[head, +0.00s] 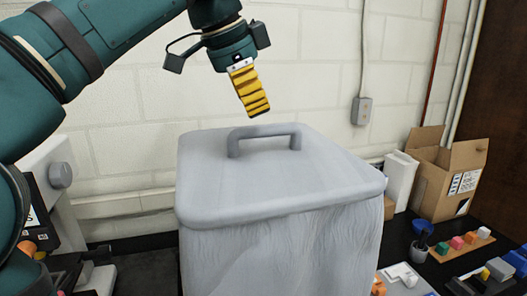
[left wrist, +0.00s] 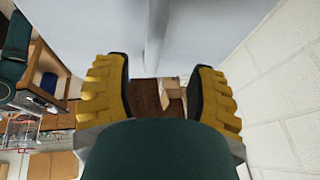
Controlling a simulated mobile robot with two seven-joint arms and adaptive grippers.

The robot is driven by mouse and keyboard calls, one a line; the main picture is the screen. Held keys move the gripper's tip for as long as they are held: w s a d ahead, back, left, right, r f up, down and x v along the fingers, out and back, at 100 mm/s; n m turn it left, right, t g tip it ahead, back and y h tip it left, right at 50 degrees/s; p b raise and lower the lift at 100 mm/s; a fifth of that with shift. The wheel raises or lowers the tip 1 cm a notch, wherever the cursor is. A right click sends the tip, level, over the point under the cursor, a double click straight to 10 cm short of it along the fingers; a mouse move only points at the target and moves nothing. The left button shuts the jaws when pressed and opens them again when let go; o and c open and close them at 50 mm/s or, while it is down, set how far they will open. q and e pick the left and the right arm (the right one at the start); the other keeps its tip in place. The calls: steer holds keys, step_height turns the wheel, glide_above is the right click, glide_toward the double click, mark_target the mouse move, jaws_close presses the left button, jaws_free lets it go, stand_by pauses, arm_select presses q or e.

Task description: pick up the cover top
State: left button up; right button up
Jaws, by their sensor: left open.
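The cover top (head: 270,175) is a grey, lid-like top with rounded edges on a large grey box-shaped body (head: 290,250) in the head view. A raised grey bar handle (head: 264,132) stands on its middle. My left gripper (head: 254,106) hangs above the handle, its yellow ribbed fingers pointing down and apart from it. In the left wrist view the two fingers of my left gripper (left wrist: 160,72) are spread with nothing between them. The grey cover top (left wrist: 95,25) fills the upper part of that view. My right gripper is not in view.
An open cardboard box (head: 440,175) and white boxes (head: 400,180) stand right of the cover. A white block wall (head: 330,60) rises close behind.

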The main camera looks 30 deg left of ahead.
mark_target(266, 127)
arm_select(q)
steer(key=shift+d+x, duration=0.2)
steer(key=shift+x, duration=1.65)
steer(key=shift+d+x, duration=0.2)
steer(key=shift+x, duration=1.7)
steer(key=shift+s, duration=0.1)
steer(key=shift+c, duration=0.5)
jaws_close()
